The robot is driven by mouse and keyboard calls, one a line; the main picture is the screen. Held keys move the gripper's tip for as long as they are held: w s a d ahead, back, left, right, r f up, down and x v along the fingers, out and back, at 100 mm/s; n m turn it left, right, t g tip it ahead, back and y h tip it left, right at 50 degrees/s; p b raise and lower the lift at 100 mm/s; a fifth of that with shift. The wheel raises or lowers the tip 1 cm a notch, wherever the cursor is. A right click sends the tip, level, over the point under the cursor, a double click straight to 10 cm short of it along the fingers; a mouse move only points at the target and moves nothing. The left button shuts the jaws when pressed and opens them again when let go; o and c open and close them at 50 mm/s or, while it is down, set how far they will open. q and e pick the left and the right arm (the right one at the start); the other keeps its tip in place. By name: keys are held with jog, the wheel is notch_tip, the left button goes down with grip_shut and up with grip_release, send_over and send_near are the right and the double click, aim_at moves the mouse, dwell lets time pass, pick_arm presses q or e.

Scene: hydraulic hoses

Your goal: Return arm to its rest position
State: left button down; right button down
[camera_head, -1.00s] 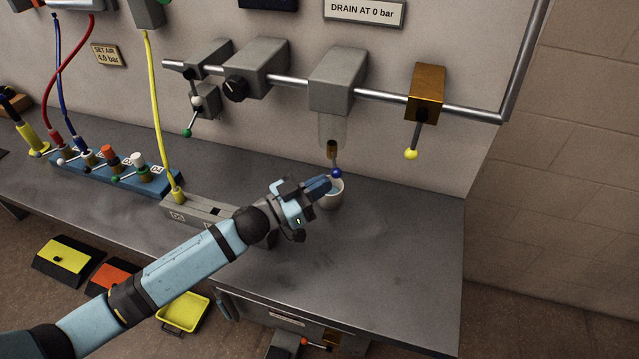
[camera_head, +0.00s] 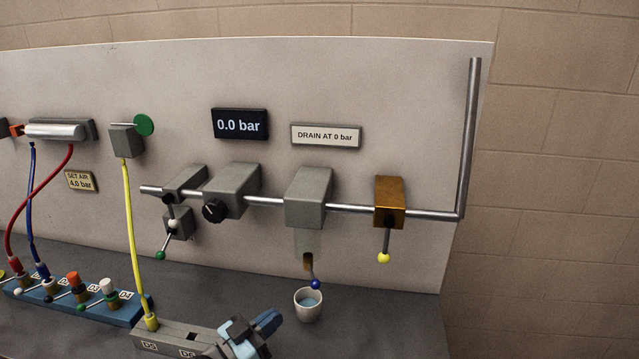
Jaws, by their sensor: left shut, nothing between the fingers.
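My left gripper (camera_head: 267,322) is low in the head view, just left of a small white cup (camera_head: 308,305). Its fingers are shut and empty, and most of the arm is below the picture. The cup stands upright on the bench with bluish liquid in it. Above the cup hangs the drain lever with a blue knob (camera_head: 315,284), under a grey block with a clear bowl (camera_head: 308,243). The gripper is apart from the lever. My right gripper does not show.
A grey block (camera_head: 172,338) with a yellow hose lies left of the gripper. A blue valve manifold (camera_head: 127,311) with several levers is further left. The pressure display (camera_head: 240,124) reads 0.0 bar. Bare bench (camera_head: 390,315) lies right of the cup.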

pick_arm(q)
jog(key=s+a+f+n+g+y, duration=0.1)
jog(key=s+a+f+n+y, duration=0.1)
jog(key=s+y, duration=0.2)
jog(key=s+a+f+n+y, duration=0.1)
jog(key=s+a+n+y, duration=0.1)
jog(key=s+a+y, duration=0.1)
jog(key=s+a+f+n+g+y, duration=0.1)
jog(key=s+a+f+n+y, duration=0.1)
jog(key=s+a+y, duration=0.1)
jog(key=shift+s+a+f+n+g+y, duration=0.1)
jog(key=shift+s+f+n+g+y, duration=0.1)
jog(key=shift+s+y, duration=0.35)
jog(key=shift+s+f+n+g+y, duration=0.1)
jog(key=shift+s+f+n+y, duration=0.2)
jog(key=shift+s, duration=0.45)
jog(key=s+a+f+g+y, duration=0.1)
jog(key=s+a+g, duration=0.25)
jog(key=s, duration=0.55)
jog(key=s+a+g+y, duration=0.1)
jog(key=s+a+g, duration=0.3)
jog(key=s, duration=0.5)
jog(key=w+d+f+m+t+h+p, duration=0.1)
jog(key=w+d+f+t+h+p, duration=0.2)
jog(key=w+d+f+t+p, duration=0.2)
jog(key=d+f+t+p, duration=0.1)
jog(key=d+t+p, duration=0.1)
jog(key=shift+w+d+f+p, duration=0.2)
jog(key=shift+w+d+p, duration=0.05)
jog(key=shift+d+p, duration=0.1)
